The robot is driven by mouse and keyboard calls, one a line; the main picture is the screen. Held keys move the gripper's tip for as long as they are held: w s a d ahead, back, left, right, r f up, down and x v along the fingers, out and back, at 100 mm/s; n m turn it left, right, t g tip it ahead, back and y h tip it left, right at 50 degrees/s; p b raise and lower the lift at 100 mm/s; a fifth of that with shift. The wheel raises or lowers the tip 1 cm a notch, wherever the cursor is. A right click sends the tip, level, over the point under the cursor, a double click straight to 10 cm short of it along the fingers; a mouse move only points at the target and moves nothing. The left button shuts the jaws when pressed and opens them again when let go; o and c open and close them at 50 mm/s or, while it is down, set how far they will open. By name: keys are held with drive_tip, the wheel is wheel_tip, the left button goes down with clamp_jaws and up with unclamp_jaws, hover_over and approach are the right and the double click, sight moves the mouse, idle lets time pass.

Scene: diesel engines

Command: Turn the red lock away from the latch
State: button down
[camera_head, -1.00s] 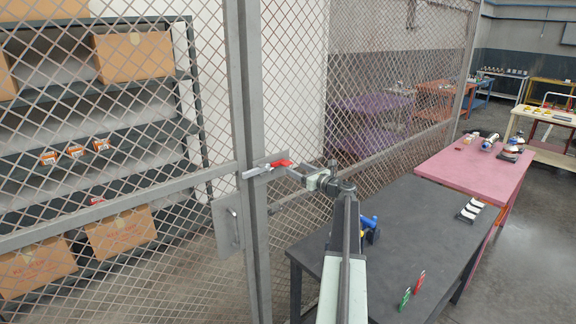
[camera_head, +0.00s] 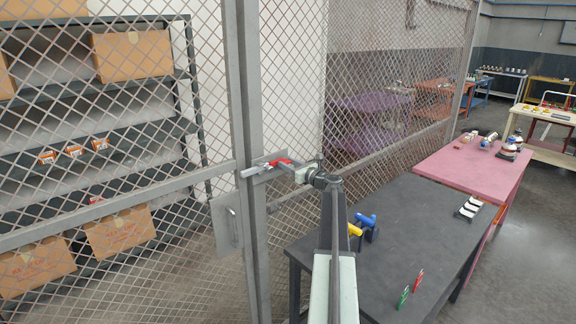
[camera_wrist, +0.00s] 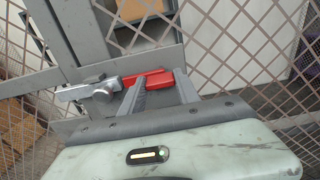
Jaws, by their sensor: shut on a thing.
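The red lock (camera_head: 283,161) is on the mesh gate at the grey post, seen in the head view. In the wrist view the red lock (camera_wrist: 154,74) is a bar lying roughly level, with its left end meeting the grey latch (camera_wrist: 88,91). The latch (camera_head: 257,169) sticks out to the left across the post in the head view. My gripper (camera_wrist: 158,84) is shut on the red lock, one finger on each side of its middle stretch. In the head view my gripper (camera_head: 292,168) partly hides the lock's right part.
A black table (camera_head: 420,215) stands right of my arm, with blue and yellow handled tools (camera_head: 362,226) and small green and red pieces (camera_head: 411,288) on it. A pink table (camera_head: 475,168) is behind it. Shelves with cardboard boxes (camera_head: 120,230) stand behind the mesh.

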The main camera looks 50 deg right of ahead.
drive_tip(key=shift+f+n, duration=0.1)
drive_tip(key=shift+n, duration=8.7)
drive_tip(key=c, duration=0.9)
unclamp_jaws()
